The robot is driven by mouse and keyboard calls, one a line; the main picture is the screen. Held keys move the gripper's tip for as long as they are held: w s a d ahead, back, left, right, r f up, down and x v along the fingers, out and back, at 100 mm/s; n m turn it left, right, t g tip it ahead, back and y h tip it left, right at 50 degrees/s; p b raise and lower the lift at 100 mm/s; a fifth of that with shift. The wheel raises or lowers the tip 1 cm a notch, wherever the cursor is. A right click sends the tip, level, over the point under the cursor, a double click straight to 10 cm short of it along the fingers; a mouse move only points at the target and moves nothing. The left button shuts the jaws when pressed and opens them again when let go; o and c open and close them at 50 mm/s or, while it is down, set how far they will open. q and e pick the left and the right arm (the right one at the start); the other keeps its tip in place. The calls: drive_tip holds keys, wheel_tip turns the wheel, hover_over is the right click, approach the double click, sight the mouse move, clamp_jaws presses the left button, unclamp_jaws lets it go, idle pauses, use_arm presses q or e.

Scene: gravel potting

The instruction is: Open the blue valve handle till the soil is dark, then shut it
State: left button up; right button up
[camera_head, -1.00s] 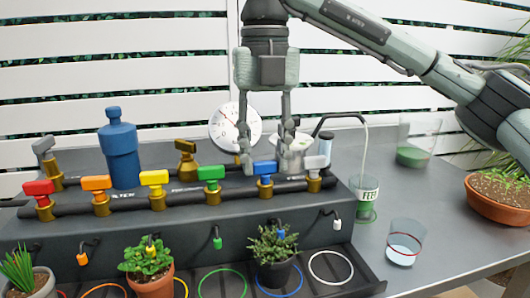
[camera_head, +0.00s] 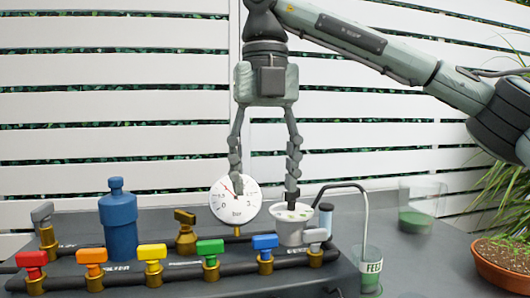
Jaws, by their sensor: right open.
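The blue valve handle (camera_head: 265,242) sits on its brass valve on the black pipe, between the green and grey handles. It is turned much like its coloured neighbours. My right gripper (camera_head: 265,197) points down above and behind it, open and empty, with its fingers spread apart. The fingertips stand clear above the handle, by the pressure gauge and the grey canister. My left gripper is not in view.
Red (camera_head: 32,259), orange (camera_head: 92,256), yellow (camera_head: 152,252) and green (camera_head: 210,247) handles line the pipe leftward. The gauge (camera_head: 235,201), grey canister (camera_head: 294,224) and blue filter (camera_head: 119,220) stand behind. A FEED cup (camera_head: 371,268) and green-liquid beaker (camera_head: 417,222) are right.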

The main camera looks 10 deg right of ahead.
wheel_tip(320, 180, up, 4)
drive_tip(key=shift+f, duration=0.1)
drive_tip(key=shift+f, duration=0.1)
idle(1.6)
